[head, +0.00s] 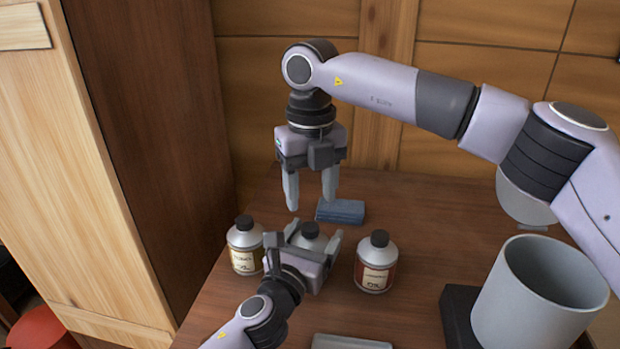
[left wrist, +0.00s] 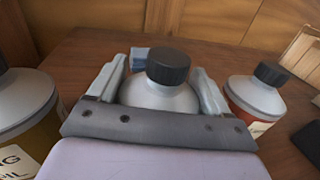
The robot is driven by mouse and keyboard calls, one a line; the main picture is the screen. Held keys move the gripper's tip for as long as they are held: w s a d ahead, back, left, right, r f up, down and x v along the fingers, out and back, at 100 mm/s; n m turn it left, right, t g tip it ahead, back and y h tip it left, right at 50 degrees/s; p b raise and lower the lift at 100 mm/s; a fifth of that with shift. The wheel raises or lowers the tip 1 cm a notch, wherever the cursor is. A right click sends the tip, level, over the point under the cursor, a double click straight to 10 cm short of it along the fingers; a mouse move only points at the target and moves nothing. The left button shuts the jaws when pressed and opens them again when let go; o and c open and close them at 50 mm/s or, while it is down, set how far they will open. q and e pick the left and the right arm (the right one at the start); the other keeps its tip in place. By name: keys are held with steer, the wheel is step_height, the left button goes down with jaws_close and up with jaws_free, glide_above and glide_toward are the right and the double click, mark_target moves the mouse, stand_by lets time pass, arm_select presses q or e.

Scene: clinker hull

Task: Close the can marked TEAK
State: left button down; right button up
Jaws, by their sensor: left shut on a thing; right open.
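Three silver cans with black caps stand in a row on the brown bench. My left gripper (head: 304,242) is shut around the middle can (left wrist: 158,97), which stands upright with its black cap (left wrist: 168,66) on top. I cannot tell how tight that cap is. The middle can's label is hidden, so I cannot read TEAK on it. The left can (head: 246,240) has a cream label, and the right can (head: 375,265) a red and white one; neither reads clearly. My right gripper (head: 310,203) is open and empty, pointing down above and behind the middle can.
A blue block (head: 341,211) lies behind the cans. A large grey pot (head: 530,300) stands at the right on a dark base. A tall wooden cabinet (head: 150,130) rises at the left. A grey flat thing (head: 350,342) is at the front edge. A red stool (head: 40,332) shows lower left.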

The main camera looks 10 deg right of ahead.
mark_target(310, 226)
arm_select(q)
steer(key=shift+f, duration=0.1)
arm_select(e)
steer(key=n, duration=0.3)
steer(key=shift+r, duration=0.1)
steer(key=n, duration=0.5)
steer(key=shift+r, duration=0.15)
steer(key=n, duration=0.4)
steer(key=shift+r, duration=0.1)
steer(key=n, duration=0.3)
steer(key=shift+r+n, duration=0.1)
steer(key=shift+n, duration=0.2)
steer(key=n, duration=0.3)
steer(key=shift+r, duration=0.1)
steer(key=n, duration=0.4)
steer(key=shift+r+n, duration=0.15)
steer(key=shift+n, duration=0.25)
steer(key=n, duration=0.6)
steer(key=shift+r, duration=0.15)
steer(key=shift+f, duration=4)
